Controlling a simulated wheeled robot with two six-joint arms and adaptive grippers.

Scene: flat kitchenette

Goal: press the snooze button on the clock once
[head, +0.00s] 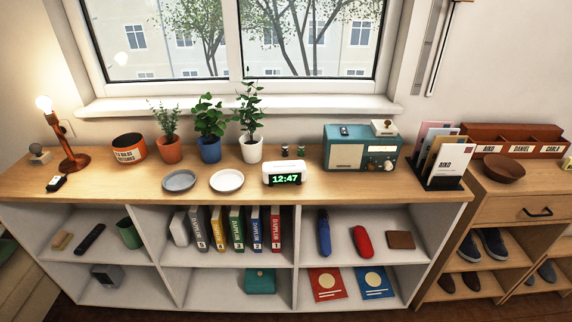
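The clock (284,174) is a small white box with a dark front and green digits reading 12:47. It stands upright near the front edge of the wooden shelf top, right of the middle plate. Its top face shows, but a snooze button is too small to make out. Neither of my grippers shows in the head view.
A white plate (227,181) lies just left of the clock, and a grey plate (179,181) is farther left. Behind stand a white-potted plant (250,149) and two small dark jars (300,151). A teal radio (345,152) stands to the right. The wood directly right of the clock is clear.

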